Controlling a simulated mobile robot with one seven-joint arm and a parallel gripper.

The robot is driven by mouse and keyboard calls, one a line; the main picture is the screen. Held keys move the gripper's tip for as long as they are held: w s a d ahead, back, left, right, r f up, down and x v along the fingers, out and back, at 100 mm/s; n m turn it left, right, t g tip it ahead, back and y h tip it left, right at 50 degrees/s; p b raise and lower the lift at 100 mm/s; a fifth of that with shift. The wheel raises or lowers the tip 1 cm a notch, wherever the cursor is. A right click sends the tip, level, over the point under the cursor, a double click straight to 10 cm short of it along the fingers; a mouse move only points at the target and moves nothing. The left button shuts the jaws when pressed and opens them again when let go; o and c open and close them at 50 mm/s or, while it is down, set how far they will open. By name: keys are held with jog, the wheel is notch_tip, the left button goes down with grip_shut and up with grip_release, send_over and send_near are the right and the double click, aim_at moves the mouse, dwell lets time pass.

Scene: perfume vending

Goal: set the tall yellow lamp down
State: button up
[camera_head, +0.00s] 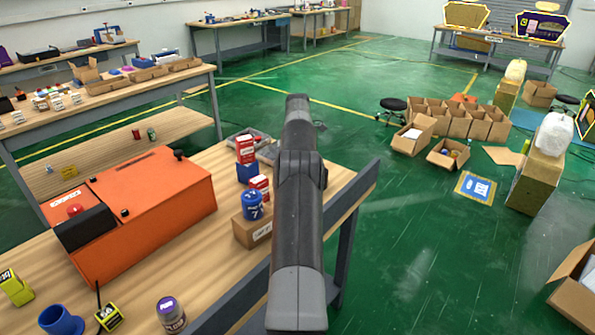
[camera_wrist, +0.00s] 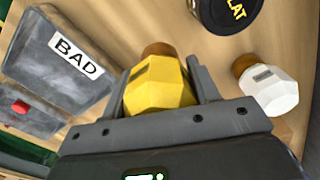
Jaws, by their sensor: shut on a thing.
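In the wrist view, my gripper (camera_wrist: 160,82) is shut on the yellow lamp (camera_wrist: 162,92), a faceted yellow body with a brown end. The lamp sits between the two grey fingers, with its brown end pointing away from the wrist over a wooden surface. I cannot tell whether it touches that surface. In the head view, my arm covers the middle of the picture, and neither the gripper nor the held lamp shows.
In the wrist view, a white faceted piece with a brown end (camera_wrist: 270,92) lies right of the gripper. A grey box labelled "BAD" (camera_wrist: 62,70) is at left. An orange machine (camera_head: 150,205) stands on the workbench (camera_head: 215,265).

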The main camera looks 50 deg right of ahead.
jog(key=shift+f, duration=2.25)
jog(key=shift+f, duration=0.15)
jog(key=o, duration=1.1)
jog(key=shift+c, duration=0.2)
notch_tip(320, 180, up, 12)
jog(key=shift+f, duration=0.1)
jog(key=shift+r, duration=0.25)
